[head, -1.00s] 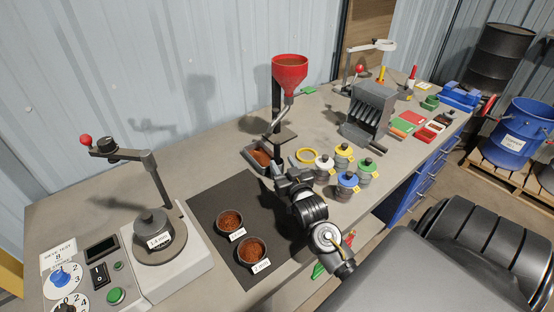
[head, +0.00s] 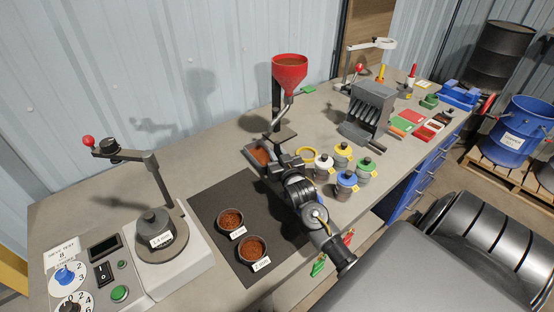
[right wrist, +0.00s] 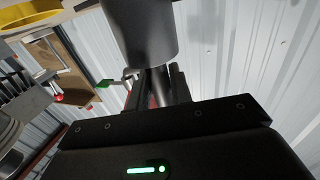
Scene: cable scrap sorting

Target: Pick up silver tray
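The silver tray (head: 251,164) holds copper-coloured granules and sits under the spout of the red funnel stand in the head view. My right gripper (head: 278,158) is low over the bench at the tray's right side, very close to it. Its fingers partly hide that side, and I cannot tell whether they touch the tray or how far apart they are. In the right wrist view the dark gripper body fills the bottom, and I cannot make out the tray. My left gripper is not in view.
The red funnel (head: 290,72) and its stand rise just above the tray. Two bowls of granules (head: 230,220) lie on the black mat (head: 205,196), which has free room.

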